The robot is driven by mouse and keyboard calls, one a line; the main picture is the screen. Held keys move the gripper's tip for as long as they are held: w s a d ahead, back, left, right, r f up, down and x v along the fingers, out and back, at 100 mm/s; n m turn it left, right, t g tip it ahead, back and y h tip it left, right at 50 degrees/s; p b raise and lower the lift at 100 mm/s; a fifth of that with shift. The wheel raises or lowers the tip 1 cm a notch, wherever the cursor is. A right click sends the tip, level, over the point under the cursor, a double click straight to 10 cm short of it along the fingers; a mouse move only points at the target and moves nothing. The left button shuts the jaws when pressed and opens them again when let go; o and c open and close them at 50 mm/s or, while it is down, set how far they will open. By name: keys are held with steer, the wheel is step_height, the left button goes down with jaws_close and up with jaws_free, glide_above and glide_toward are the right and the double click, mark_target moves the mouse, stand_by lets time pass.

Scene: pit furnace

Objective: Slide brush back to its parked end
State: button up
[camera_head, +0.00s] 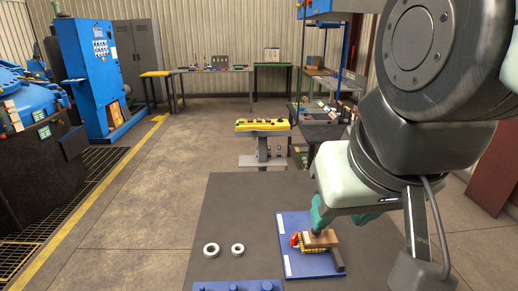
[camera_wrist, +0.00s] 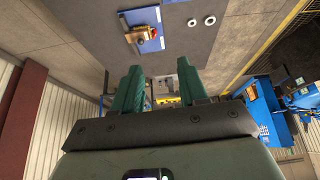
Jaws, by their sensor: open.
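The brush (camera_head: 322,238), with a brown wooden back and yellowish bristles, lies on a blue mat (camera_head: 291,268) on the grey table. A red round part (camera_head: 295,240) is at its left end and a dark bar (camera_head: 337,259) is at its right. In the wrist view the brush (camera_wrist: 138,36) sits beyond the fingertips, with the red part beside it. My gripper (camera_wrist: 160,72) is open, with nothing between its teal fingers. In the head view a finger of my gripper (camera_head: 319,214) overlaps the brush's far edge; contact cannot be told there.
Two pale rings (camera_head: 224,249) lie on the table left of the mat. A blue block with round studs (camera_head: 236,287) is at the table's near edge. A yellow control box (camera_head: 263,127) stands beyond the table.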

stand_by(0.4)
steer(key=shift+o, duration=1.6)
steer(key=shift+w, duration=0.3)
steer(key=w+d+f+m+g+h, duration=0.1)
steer(key=w+d+f+g, duration=0.1)
steer(key=w, duration=0.8)
steer(key=w+d+f+g, duration=0.1)
steer(key=w+f, duration=0.1)
steer(key=w, duration=0.8)
steer(key=w+d+f+m+g, duration=0.1)
steer(key=w+d+f+g, duration=0.15)
steer(key=w+f, duration=0.65)
steer(key=shift+m+g+h, duration=0.25)
steer(key=shift+m+h, duration=0.05)
steer(key=shift+h, duration=0.3)
steer(key=w+d+f, duration=0.1)
steer(key=f, duration=0.7)
steer(key=w+d+f, duration=0.2)
steer(key=f, duration=0.6)
steer(key=w+d+f, duration=0.1)
steer(key=f, duration=0.6)
steer(key=shift+w+d+f, duration=0.3)
steer(key=shift+w+f, duration=0.05)
steer(key=shift+f, duration=0.05)
